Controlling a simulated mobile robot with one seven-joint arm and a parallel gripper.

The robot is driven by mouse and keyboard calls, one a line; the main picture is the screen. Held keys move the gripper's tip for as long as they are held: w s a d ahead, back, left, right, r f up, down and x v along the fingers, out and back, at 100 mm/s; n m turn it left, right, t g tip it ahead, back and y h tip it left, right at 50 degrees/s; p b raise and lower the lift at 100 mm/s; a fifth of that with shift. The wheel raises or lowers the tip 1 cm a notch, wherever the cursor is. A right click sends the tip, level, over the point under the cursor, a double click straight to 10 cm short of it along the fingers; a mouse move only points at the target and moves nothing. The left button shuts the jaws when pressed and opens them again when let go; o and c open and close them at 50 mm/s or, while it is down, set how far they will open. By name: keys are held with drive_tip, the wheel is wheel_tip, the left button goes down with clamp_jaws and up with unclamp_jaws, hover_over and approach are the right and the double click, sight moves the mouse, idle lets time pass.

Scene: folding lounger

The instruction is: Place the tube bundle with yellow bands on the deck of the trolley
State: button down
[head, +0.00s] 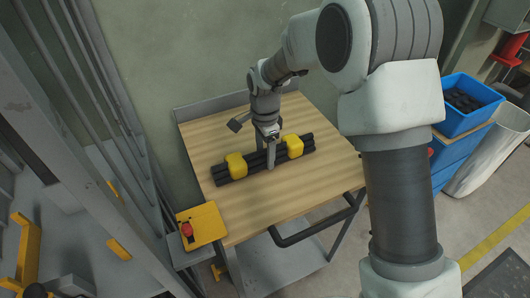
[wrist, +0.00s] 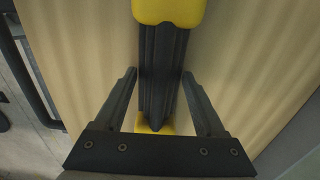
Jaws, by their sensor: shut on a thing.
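The tube bundle (head: 256,160) is several black tubes side by side with two yellow bands. It lies across the middle of the trolley's wooden deck (head: 225,135), slightly slanted; I cannot tell whether it rests fully on the wood or hovers just above it. My gripper (head: 270,164) points down over the bundle's middle, between the bands, and is shut on it. In the wrist view, the fingers of my gripper (wrist: 160,75) stand on either side of the black tubes (wrist: 162,50). One yellow band (wrist: 168,10) shows at the top, and the other is mostly hidden behind the gripper.
The trolley has a black push handle (head: 310,223) in front and a low grey lip at the back wall. A yellow box with a red button (head: 188,230) stands at its front left. Blue crates (head: 466,105) stand at right. Deck around the bundle is clear.

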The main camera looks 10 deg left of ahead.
drive_tip(key=shift+f, duration=0.1)
unclamp_jaws()
